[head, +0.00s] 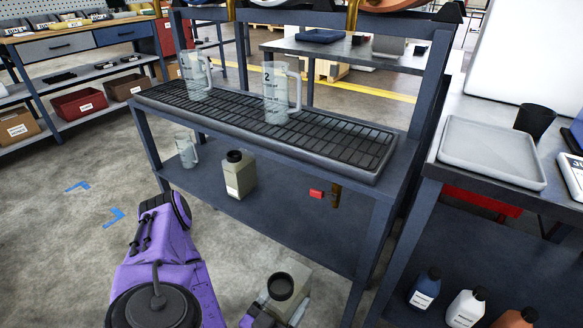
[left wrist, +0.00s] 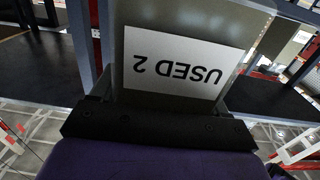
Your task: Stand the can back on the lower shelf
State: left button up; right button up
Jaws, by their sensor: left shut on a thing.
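A grey-green can (head: 297,273) with a dark round cap is held in front of the trolley, low in the head view. My left gripper (head: 258,317) is shut on it, mostly cut off by the lower picture edge. In the left wrist view the can (left wrist: 225,22) fills the middle, its white label reading "USED 2" upside down. The lower shelf (head: 285,222) is a dark blue-grey board under the drip tray. Another similar can (head: 240,176) stands upright on it. My right gripper is not in view.
A small clear jug (head: 187,151) stands at the shelf's left end, and a red block (head: 316,193) is near its middle right. Two clear jugs stand on the grille (head: 225,107) above. Bottles (head: 466,308) stand under the right bench. The shelf's front middle is clear.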

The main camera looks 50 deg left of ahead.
pick_arm(q)
jog(key=v, duration=0.8)
jog(key=shift+s, duration=0.3)
dwell(0.3)
jog(key=shift+d, duration=0.1)
dwell(0.4)
